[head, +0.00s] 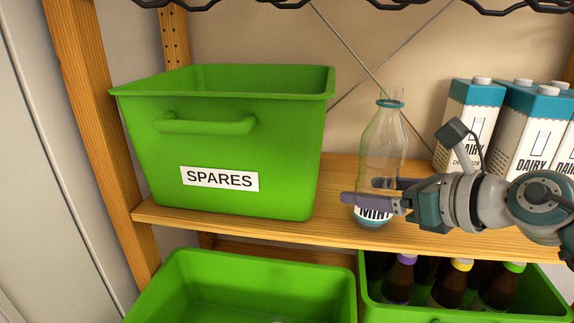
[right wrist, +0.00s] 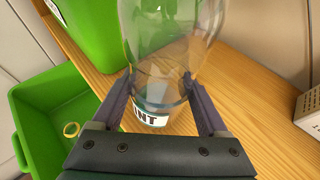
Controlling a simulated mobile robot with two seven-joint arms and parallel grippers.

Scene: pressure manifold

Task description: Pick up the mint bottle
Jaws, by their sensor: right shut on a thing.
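The mint bottle (head: 383,145) is clear glass with a teal ring at its neck and a white label reading MINT. It stands upright at the front of the wooden shelf, right of the SPARES bin. I cannot tell whether its base touches the shelf. My right gripper (head: 368,191) comes in from the right and is shut on the bottle's lower body, partly hiding the label. In the right wrist view the fingers (right wrist: 158,80) press on both sides of the bottle (right wrist: 162,50). My left gripper is not in view.
A green SPARES bin (head: 220,140) stands left on the shelf (head: 240,222). Several dairy cartons (head: 468,125) stand at the right. Below are an open green bin (head: 240,280) and a green crate (head: 455,315) of dark bottles. A wire rack (head: 350,5) hangs above.

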